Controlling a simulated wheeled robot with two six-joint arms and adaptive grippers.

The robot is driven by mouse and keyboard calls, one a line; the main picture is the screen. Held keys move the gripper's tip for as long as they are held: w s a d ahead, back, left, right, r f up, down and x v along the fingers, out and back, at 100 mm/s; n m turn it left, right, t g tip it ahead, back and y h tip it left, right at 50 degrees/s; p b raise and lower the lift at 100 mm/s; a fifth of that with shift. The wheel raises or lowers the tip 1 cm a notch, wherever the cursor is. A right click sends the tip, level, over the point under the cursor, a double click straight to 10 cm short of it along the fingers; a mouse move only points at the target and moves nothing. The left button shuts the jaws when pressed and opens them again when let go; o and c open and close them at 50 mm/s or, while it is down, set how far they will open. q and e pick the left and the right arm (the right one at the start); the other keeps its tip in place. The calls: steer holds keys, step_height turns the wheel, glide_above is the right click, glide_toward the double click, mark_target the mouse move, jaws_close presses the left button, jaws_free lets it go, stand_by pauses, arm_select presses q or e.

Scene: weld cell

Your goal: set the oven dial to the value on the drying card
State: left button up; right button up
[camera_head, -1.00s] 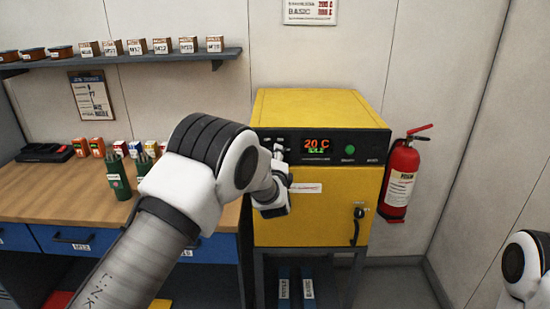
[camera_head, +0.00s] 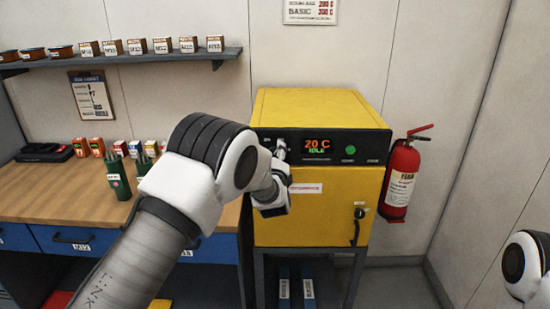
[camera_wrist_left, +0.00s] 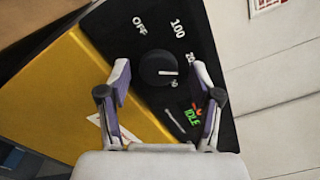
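The yellow oven (camera_head: 320,210) has a black panel whose display (camera_head: 317,145) reads 20 C and IDLE. The black dial (camera_wrist_left: 158,68) shows in the left wrist view, with OFF, 100 and further partly hidden values around it. Its white mark points toward the right of that picture; I cannot tell the exact value it meets. My left gripper (camera_wrist_left: 160,72) is open, with one finger on each side of the dial; contact is unclear. In the head view, the left gripper (camera_head: 280,150) is at the panel's left end. The drying card (camera_head: 311,11) is cut off on the wall; a line reads BASIC 300 C. My right gripper is out of view.
A red fire extinguisher (camera_head: 400,178) hangs right of the oven. A shelf (camera_head: 120,58) with several labelled boxes and a posted card (camera_head: 91,96) are above the bench.

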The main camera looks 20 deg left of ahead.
arm_select(q)
steer(key=v, duration=1.2)
